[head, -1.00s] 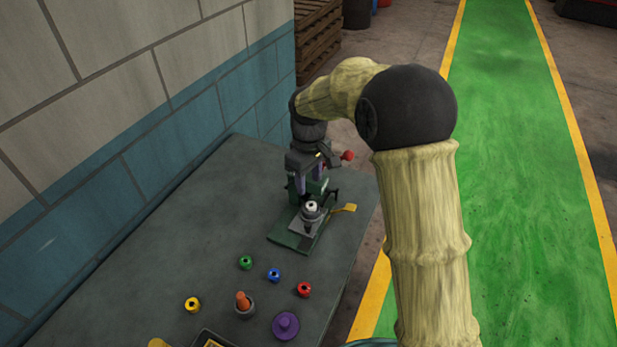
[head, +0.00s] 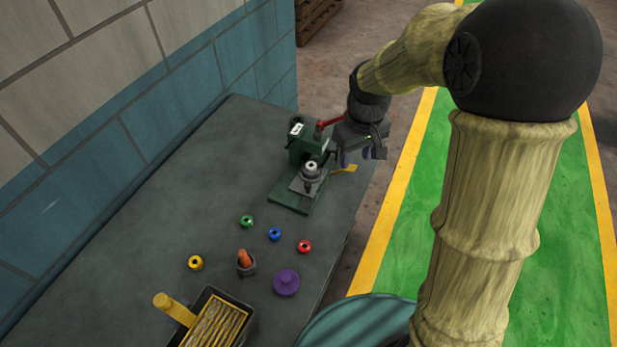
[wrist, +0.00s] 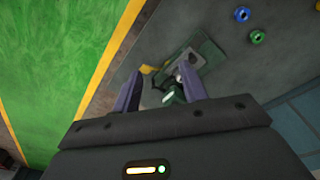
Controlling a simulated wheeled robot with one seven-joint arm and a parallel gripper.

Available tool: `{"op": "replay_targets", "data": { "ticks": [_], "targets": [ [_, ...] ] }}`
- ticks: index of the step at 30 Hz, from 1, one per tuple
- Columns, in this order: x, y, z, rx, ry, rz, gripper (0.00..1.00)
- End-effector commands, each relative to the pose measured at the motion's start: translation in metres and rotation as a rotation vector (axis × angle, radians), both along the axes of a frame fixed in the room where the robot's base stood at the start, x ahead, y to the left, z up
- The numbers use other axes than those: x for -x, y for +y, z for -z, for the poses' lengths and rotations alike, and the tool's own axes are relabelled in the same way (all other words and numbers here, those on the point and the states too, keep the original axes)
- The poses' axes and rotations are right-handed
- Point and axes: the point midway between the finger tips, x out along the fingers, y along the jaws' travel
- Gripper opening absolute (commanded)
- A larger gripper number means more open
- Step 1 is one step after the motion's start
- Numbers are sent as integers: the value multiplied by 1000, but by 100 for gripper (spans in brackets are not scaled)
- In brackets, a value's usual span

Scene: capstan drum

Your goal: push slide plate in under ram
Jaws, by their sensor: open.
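A small green press (head: 305,150) with a red lever (head: 327,124) stands on the grey table. The slide plate (head: 306,186) is a grey plate on the green base, in front of the press body, and bears a grey cup with a white ring (head: 311,169). A yellow tab (head: 344,169) sticks out to the right of the base. My gripper (head: 358,157) is open and empty, above and to the right of the press. In the wrist view, the press base (wrist: 203,52) shows beyond my open fingers (wrist: 163,92), which partly hide the press.
Green (head: 247,221), blue (head: 274,233), red (head: 304,246) and yellow (head: 195,262) rings lie in front of the press. A purple knob (head: 286,282), an orange peg in a cup (head: 246,262) and a tray (head: 238,300) are nearer. The wall bounds the left; the table's right edge is close to the press.

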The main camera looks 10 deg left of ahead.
Motion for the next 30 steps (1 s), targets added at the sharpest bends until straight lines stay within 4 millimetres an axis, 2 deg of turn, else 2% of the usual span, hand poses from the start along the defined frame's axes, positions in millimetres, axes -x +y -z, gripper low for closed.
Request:
{"op": "replay_targets", "data": {
  "ticks": [1, 3, 9, 15, 18, 25, 27, 30],
  "targets": [
    [12, -16, -1, -6, -12, 58, 43],
    [29, -34, 0, -15, -29, 139, 43],
    [81, -78, 5, -44, -79, 364, 43],
    [122, -103, 12, -68, -118, 527, 43],
    [129, -107, 13, -73, -124, 557, 43],
    [130, -107, 14, -73, -125, 561, 43],
    [130, -107, 14, -73, -125, 560, 36],
    [130, -107, 14, -73, -125, 560, 36]
  ]
}}
